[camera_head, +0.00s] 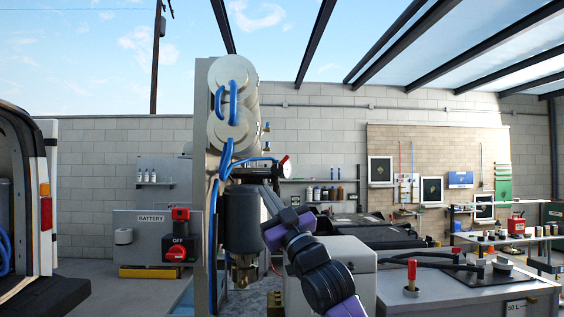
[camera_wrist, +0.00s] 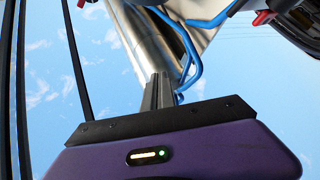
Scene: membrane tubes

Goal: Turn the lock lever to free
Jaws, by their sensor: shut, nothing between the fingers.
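I cannot tell for certain which part is the lock lever. A red-tipped part (camera_head: 284,160) stands out at the right of the membrane tubes (camera_head: 232,128). In the wrist view a red piece (camera_wrist: 263,17) is at the top right beside a dark round body, and a smaller red bit (camera_wrist: 84,3) is at the top edge. My gripper (camera_wrist: 158,90) is shut and empty, its fingers pointing up towards a steel tube (camera_wrist: 138,40) with blue hoses. I cannot tell whether the fingers touch anything. In the head view my purple and black arm shows, but the fingertips cannot be made out.
A grey panel (camera_head: 202,110) stands left of the tubes, with blue hoses (camera_head: 226,152) running down it. A red OFF switch (camera_head: 179,248) is on the battery box (camera_head: 139,234). A grey cabinet (camera_head: 455,297) with a red-topped handle (camera_head: 412,270) is at the right front.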

